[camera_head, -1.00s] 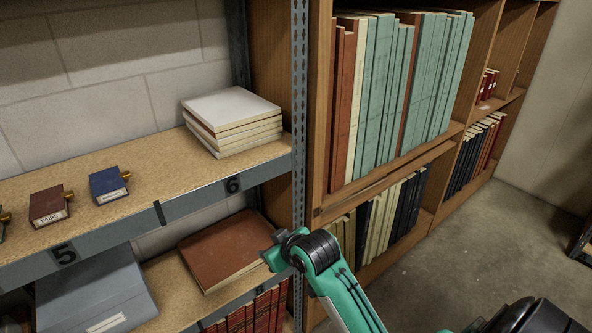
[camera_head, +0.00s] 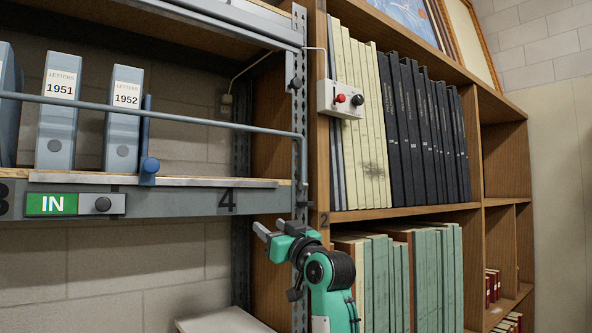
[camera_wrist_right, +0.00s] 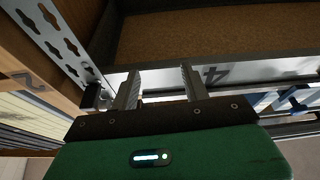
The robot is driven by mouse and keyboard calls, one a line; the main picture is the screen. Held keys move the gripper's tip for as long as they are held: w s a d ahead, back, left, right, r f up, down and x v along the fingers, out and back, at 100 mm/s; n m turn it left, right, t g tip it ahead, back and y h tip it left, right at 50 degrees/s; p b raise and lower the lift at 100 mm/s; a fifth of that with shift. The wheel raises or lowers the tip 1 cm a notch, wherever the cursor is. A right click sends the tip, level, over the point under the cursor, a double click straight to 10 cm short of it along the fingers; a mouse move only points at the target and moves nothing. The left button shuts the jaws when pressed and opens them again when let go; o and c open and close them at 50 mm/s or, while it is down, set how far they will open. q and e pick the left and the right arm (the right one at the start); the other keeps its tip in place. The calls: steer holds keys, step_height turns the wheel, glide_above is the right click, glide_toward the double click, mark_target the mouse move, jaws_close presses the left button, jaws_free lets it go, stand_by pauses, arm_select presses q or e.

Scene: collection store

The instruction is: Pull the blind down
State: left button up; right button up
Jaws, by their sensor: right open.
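I cannot make out a blind for certain. A grey rail (camera_head: 215,18) slopes across the top of the metal rack in the head view; I cannot tell whether it belongs to a blind or is a shelf edge. My left gripper is in neither view.
A grey bar (camera_head: 180,116) crosses in front of blue letter files (camera_head: 57,115). A green IN sign (camera_head: 52,204) is on the shelf edge. A switch box (camera_head: 341,99) with red and black knobs is on the wooden bookcase.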

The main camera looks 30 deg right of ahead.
steer(key=s+d+r+t, duration=0.2)
steer(key=s+r, duration=0.1)
steer(key=r, duration=0.5)
steer(key=s+d+r+t, duration=0.1)
steer(key=s+d+r, duration=0.15)
steer(key=r, duration=0.55)
steer(key=m+t, duration=0.1)
steer(key=t, duration=0.1)
glide_toward(298, 85)
steer(key=p+x, duration=0.8)
steer(key=x, duration=0.1)
steer(key=shift+w+r+p, duration=0.1)
steer(key=shift+r+p, duration=0.2)
steer(key=shift+r, duration=0.1)
steer(key=shift+w+r+p, duration=0.4)
steer(key=shift+w, duration=0.15)
steer(key=shift+c, duration=0.5)
jaws_close()
steer(key=shift+f, duration=0.1)
